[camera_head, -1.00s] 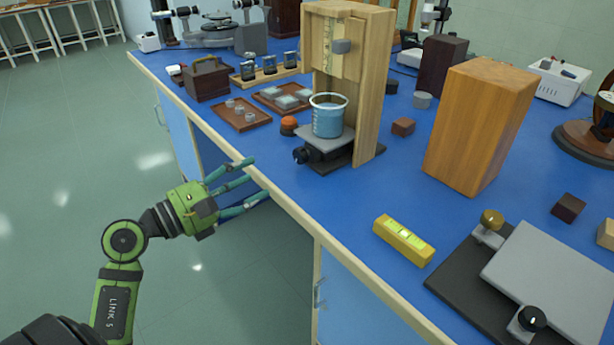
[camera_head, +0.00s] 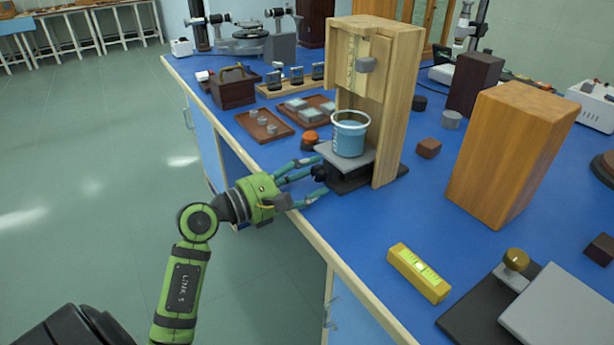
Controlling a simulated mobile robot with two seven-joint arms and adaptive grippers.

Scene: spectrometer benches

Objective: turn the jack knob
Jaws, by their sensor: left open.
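The jack (camera_head: 350,181) is a small dark lab jack with a grey top plate at the foot of a wooden stand (camera_head: 402,110). A beaker of blue liquid (camera_head: 349,137) stands on its plate. The black jack knob (camera_head: 319,173) sticks out from the jack's left side, toward the bench edge. My left gripper (camera_head: 316,178) is open, reaching over the bench edge with its teal fingers around or beside the knob. I cannot tell whether the fingers touch it. My right gripper is not in view.
An orange-topped object (camera_head: 310,140) sits just behind the fingers. A wooden tray (camera_head: 265,125) with small glass pieces lies farther back. A yellow spirit level (camera_head: 418,273) and a tall wooden block (camera_head: 510,155) are to the right. Blue bench surface is free between the jack and the level.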

